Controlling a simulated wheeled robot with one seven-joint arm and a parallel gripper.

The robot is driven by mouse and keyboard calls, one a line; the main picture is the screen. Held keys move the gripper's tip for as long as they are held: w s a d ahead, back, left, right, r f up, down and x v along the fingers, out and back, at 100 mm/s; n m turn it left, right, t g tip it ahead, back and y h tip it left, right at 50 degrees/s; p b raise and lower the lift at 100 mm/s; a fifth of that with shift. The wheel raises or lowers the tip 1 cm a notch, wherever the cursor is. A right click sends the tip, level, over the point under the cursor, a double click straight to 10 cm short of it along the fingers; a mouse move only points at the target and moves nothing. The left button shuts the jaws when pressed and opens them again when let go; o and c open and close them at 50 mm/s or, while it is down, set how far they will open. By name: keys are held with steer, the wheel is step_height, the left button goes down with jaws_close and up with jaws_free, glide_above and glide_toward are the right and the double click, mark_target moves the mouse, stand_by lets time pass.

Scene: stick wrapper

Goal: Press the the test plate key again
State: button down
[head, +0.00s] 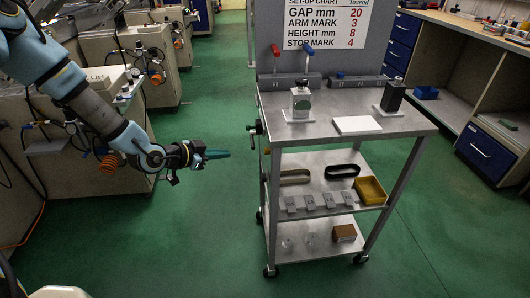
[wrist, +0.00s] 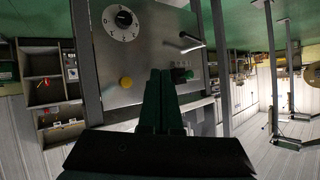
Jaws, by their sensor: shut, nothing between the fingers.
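My gripper (head: 225,154) is shut and empty, with its green fingers reaching right in the head view, left of the grey cart. In the wrist view my gripper (wrist: 159,72) points up the picture, in front of a grey metal panel (wrist: 150,60). The panel carries a white round dial (wrist: 121,22), a yellow round button (wrist: 126,83) and a dark bar-like handle (wrist: 191,41). The button appears left of the fingertips. I cannot tell which part is the test plate key, nor whether the fingers touch the panel.
The cart's top (head: 330,110) bears a white plate (head: 357,125) and two small devices, under a set-up chart (head: 326,26). A crank (head: 254,129) sticks out on its left side. A yellow bin (head: 370,190) sits on the middle shelf. Green floor (head: 200,225) is clear left of the cart.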

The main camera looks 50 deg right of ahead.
mark_target(265, 151)
steer(key=shift+s+d, duration=0.1)
steer(key=s+d, duration=0.5)
steer(key=d, duration=0.1)
steer(key=shift+s+d+b, duration=0.15)
steer(key=shift+d+b, duration=0.15)
steer(key=shift+b, duration=0.05)
steer(key=shift+s+d, duration=0.15)
stand_by(1.9)
steer(key=shift+s+d, duration=0.15)
steer(key=shift+d, duration=0.05)
steer(key=shift+s+d+b, duration=0.3)
steer(key=shift+d+b, duration=0.05)
steer(key=shift+b, duration=0.1)
stand_by(0.8)
steer(key=shift+w+a, duration=0.55)
steer(key=shift+a, duration=0.15)
